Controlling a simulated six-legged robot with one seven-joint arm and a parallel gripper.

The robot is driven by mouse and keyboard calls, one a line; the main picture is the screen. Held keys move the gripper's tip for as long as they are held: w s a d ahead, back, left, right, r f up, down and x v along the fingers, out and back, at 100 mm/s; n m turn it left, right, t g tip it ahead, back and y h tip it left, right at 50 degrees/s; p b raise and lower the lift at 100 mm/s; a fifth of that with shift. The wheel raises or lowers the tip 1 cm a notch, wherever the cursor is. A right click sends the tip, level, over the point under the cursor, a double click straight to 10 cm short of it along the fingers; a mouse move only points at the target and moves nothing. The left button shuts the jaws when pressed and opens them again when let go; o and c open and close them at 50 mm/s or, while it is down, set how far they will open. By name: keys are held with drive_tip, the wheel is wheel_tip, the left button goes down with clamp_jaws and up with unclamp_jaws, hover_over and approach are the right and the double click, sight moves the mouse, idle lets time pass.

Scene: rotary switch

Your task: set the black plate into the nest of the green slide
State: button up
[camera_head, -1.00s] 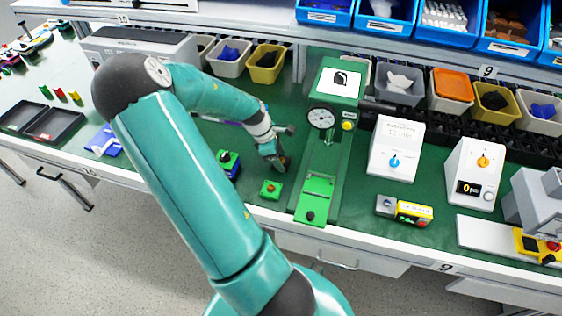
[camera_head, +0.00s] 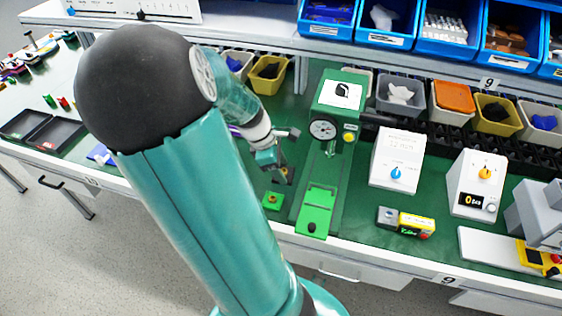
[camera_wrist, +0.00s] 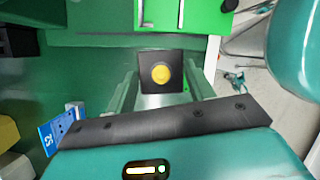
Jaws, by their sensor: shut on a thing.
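The black plate (camera_wrist: 147,59) has a round yellow disc in its middle and sits between the fingers of my gripper (camera_wrist: 161,74) in the wrist view. My gripper is shut on it. In the head view my gripper (camera_head: 280,172) hangs above the green bench, left of the green press. The bright green slide (camera_head: 318,205) lies at the press's front, with a black knob at its near end. In the wrist view part of a bright green piece, likely the slide (camera_wrist: 205,15), shows beyond the plate. I cannot make out its nest.
A small green block (camera_head: 273,201) stands left of the slide, close below my gripper. The press with a dial (camera_head: 324,129) rises behind the slide. White instrument boxes (camera_head: 397,160) and a yellow-grey button box (camera_head: 406,222) stand to the right. Bins line the back.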

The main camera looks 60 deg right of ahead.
drive_tip(key=shift+s+a+r, duration=0.4)
drive_tip(key=shift+a, duration=0.4)
drive_tip(key=shift+s+a+r, duration=0.4)
drive_tip(key=shift+a, duration=0.45)
drive_tip(key=shift+s+a+r, duration=0.4)
drive_tip(key=shift+a, duration=0.4)
drive_tip(key=w+a+f+m, duration=0.1)
drive_tip(key=w+a, duration=0.3)
drive_tip(key=w, duration=0.9)
drive_tip(key=w+a+f+m, duration=0.1)
drive_tip(key=w+a, duration=0.3)
drive_tip(key=w, duration=0.9)
drive_tip(key=w+a+f+m+y, duration=0.1)
drive_tip(key=w+a+f, duration=0.6)
drive_tip(key=a, duration=0.4)
drive_tip(key=w+a+f+m, duration=0.1)
drive_tip(key=w+a+f, duration=0.5)
drive_tip(key=a, duration=0.5)
wheel_tip(320, 180, down, 2)
drive_tip(key=shift+w+a+f+m+y, duration=0.1)
drive_tip(key=shift+w+a+m+y, duration=0.05)
drive_tip(key=shift+w+m+y, duration=0.25)
